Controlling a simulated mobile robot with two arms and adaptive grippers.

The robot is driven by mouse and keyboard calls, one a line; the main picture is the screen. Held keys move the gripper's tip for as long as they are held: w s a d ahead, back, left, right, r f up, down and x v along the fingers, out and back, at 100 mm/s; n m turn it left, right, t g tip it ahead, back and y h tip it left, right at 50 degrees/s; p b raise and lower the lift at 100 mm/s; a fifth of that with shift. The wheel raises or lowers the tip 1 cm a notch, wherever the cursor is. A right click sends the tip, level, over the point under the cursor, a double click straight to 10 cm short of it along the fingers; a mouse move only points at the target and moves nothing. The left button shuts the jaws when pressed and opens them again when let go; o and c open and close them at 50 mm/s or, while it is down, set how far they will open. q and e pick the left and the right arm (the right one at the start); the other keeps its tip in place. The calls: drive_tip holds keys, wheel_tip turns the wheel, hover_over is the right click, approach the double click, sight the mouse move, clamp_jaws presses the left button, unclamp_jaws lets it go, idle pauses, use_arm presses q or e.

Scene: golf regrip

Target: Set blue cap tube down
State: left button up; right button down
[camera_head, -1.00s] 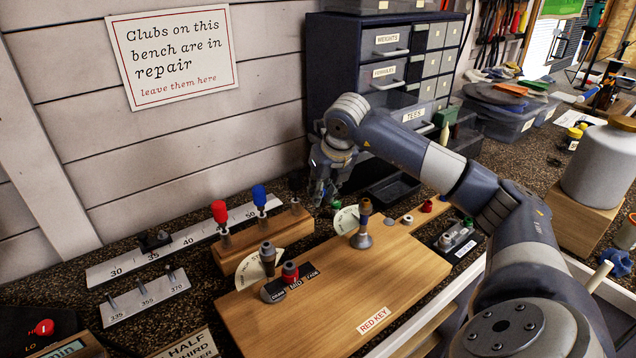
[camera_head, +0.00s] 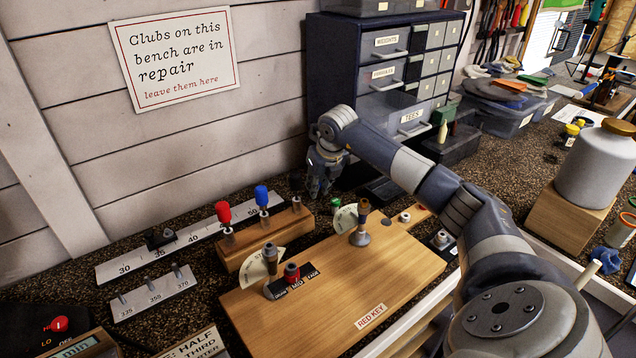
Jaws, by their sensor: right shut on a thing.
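The blue cap tube (camera_head: 262,198) stands upright in the wooden rack (camera_head: 255,250), between a red cap tube (camera_head: 223,214) and a dark-topped piece (camera_head: 296,188) at the rack's right end. My right gripper (camera_head: 319,188) is behind and to the right of the rack, pointing down, apart from the blue cap tube. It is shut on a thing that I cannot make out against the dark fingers. A small green-topped item (camera_head: 336,203) shows just below and right of it. My left gripper is not in view.
A wooden board (camera_head: 330,285) with upright posts and a RED KEY label lies in front of the rack. Metal scale plates (camera_head: 155,292) lie to the left. A dark drawer cabinet (camera_head: 340,75) stands close behind my gripper. A large white bottle (camera_head: 590,170) is at the right.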

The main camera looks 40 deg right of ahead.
drive_tip(key=shift+f, duration=0.1)
drive_tip(key=c, duration=1.5)
unclamp_jaws()
drive_tip(key=shift+o, duration=0.2)
drive_tip(key=b+v, duration=0.2)
drive_tip(key=v, duration=1)
drive_tip(key=shift+r, duration=0.25)
